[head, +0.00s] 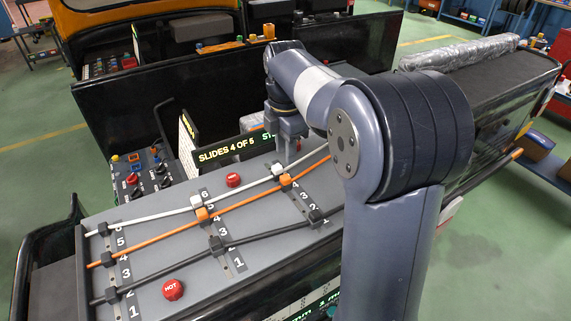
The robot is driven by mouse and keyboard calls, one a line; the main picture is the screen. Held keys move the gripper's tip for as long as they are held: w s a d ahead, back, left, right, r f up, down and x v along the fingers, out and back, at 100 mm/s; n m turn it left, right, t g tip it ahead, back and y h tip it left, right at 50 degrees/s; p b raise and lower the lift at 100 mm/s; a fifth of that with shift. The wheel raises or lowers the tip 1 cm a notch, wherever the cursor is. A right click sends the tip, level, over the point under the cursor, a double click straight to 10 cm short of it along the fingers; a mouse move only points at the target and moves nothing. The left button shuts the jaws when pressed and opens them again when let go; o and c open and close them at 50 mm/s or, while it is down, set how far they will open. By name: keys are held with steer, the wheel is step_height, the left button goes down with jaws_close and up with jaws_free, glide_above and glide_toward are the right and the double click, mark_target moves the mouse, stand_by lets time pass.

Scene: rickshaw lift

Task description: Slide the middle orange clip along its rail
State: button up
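The orange clip (202,214) on the middle numbered rail (229,262) holds the orange cable (160,237), near the numbers 4 and 5. On the same rail, a white clip (196,201) sits just above it and a black clip (216,244) below it. Another orange clip (285,180) sits on the right rail, beside a white clip (277,169). My gripper (290,143) points down over the far right part of the panel, beyond the right rail and apart from the middle orange clip. Its fingertips are too small and partly hidden to judge their opening.
Red buttons (173,290) and (233,180) stand up from the grey panel. A black cable (160,275) and a white cable (150,216) run beside the orange one. A display reading "SLIDES 4 OF 5" (228,152) stands at the panel's far edge. My arm hides the panel's right end.

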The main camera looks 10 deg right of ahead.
mark_target(286, 178)
step_height(286, 178, up, 3)
steer(key=shift+f, duration=0.15)
step_height(286, 178, down, 11)
steer(key=shift+s, duration=0.1)
stand_by(0.7)
steer(key=shift+s, duration=0.1)
